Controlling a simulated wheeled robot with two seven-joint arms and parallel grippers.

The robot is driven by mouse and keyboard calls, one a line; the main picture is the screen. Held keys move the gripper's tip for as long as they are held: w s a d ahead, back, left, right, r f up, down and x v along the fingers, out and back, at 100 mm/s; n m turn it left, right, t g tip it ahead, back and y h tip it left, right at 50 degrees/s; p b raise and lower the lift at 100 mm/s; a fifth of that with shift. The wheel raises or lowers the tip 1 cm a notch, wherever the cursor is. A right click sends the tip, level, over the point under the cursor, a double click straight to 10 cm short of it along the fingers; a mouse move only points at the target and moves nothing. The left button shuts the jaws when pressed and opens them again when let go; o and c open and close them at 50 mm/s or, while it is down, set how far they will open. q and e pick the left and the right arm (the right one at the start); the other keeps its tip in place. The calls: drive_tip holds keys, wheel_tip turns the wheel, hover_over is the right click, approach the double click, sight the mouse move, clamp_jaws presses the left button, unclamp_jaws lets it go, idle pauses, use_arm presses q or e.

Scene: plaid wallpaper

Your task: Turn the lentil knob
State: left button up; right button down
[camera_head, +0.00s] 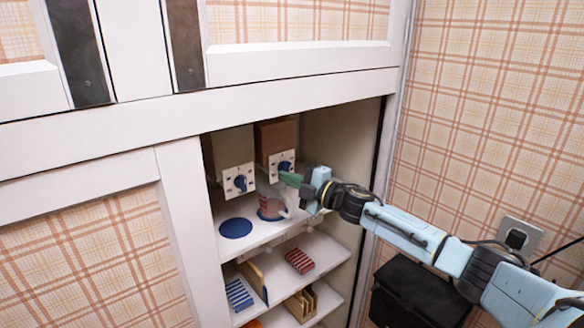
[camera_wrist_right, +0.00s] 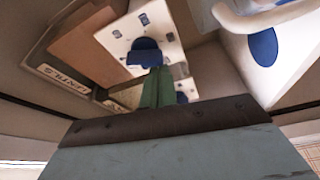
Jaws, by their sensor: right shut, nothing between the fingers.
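Two dispensers hang side by side in the open cabinet, each with a white dial plate and a blue knob. My right gripper (camera_head: 291,179) is shut and empty, its green fingertips at the right dispenser's knob (camera_head: 285,166). In the right wrist view the green fingers (camera_wrist_right: 156,86) overlap the lower edge of a blue knob (camera_wrist_right: 145,47); I cannot tell whether they touch it. A LENTILS label (camera_wrist_right: 62,80) shows there beside a brown box; which knob it belongs to is unclear. The left dispenser's knob (camera_head: 240,184) is clear of the gripper. My left gripper is out of view.
A mug (camera_head: 271,206) stands under the right dispenser, close below my gripper. A bare blue disc (camera_head: 236,228) lies under the left one. Lower shelves hold a red striped item (camera_head: 299,261) and a blue striped item (camera_head: 239,295). The cabinet's right wall is close to my wrist.

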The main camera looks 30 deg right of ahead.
drive_tip(key=shift+d+f+n+g+p, duration=0.1)
drive_tip(key=shift+d+n+g+p, duration=0.1)
drive_tip(key=shift+n+g+p, duration=0.75)
idle(3.2)
drive_tip(key=shift+n+t+b, duration=0.25)
drive_tip(key=shift+t+b, duration=0.05)
drive_tip(key=shift+t, duration=0.05)
